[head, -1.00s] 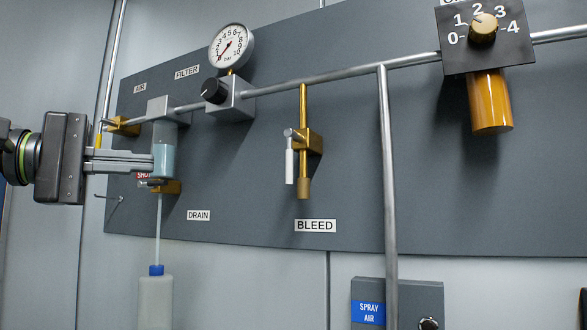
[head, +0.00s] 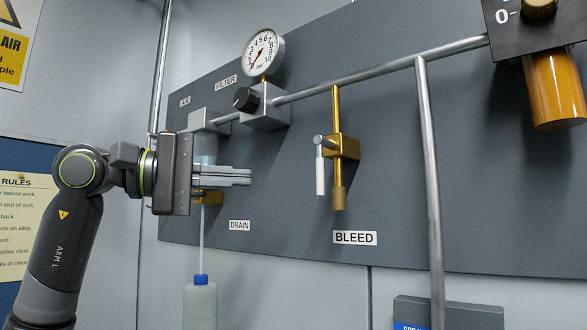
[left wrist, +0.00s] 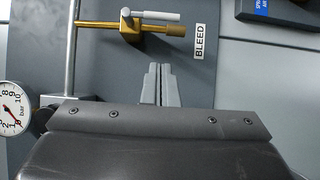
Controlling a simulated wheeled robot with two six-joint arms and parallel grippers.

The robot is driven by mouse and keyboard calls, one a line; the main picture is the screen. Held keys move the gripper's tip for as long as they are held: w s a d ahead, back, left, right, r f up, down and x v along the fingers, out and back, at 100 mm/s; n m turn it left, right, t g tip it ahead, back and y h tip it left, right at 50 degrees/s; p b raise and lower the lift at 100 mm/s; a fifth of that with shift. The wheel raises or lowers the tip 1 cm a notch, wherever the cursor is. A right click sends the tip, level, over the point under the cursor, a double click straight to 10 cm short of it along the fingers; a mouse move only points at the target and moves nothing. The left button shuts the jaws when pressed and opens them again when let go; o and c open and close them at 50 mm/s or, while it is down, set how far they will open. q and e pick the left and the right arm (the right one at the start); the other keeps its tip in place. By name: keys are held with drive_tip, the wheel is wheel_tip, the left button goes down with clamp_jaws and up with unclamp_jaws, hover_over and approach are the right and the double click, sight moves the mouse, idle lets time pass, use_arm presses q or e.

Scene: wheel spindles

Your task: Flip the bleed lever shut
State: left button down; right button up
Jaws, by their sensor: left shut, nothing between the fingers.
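The bleed valve (head: 350,147) is a brass body on a brass drop pipe below the main pipe. Its white-handled bleed lever (head: 320,175) hangs straight down, beside and parallel to the brass outlet. The lever also shows in the left wrist view (left wrist: 160,15), near the top. The BLEED label (head: 355,237) is below the valve. My left gripper (head: 250,177) is shut and empty, pointing right, in front of the filter and well left of the lever. Its closed fingertips show in the left wrist view (left wrist: 160,68), apart from the lever. My right gripper is not in view.
A pressure gauge (head: 263,52) and black-knobbed regulator (head: 262,105) sit above my left gripper. The filter (head: 207,145) is partly hidden behind it. A vertical pipe (head: 430,190) stands right of the lever. Bare panel lies between gripper and valve.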

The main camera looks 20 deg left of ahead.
use_arm(q)
drive_tip(key=w+d+p, duration=0.2)
drive_tip(key=d+p, duration=0.1)
drive_tip(key=d, duration=0.5)
drive_tip(key=shift+w+d+p, duration=0.15)
drive_tip(key=shift+w+p, duration=0.15)
drive_tip(key=shift+w, duration=0.05)
drive_tip(key=shift+w+f, duration=0.1)
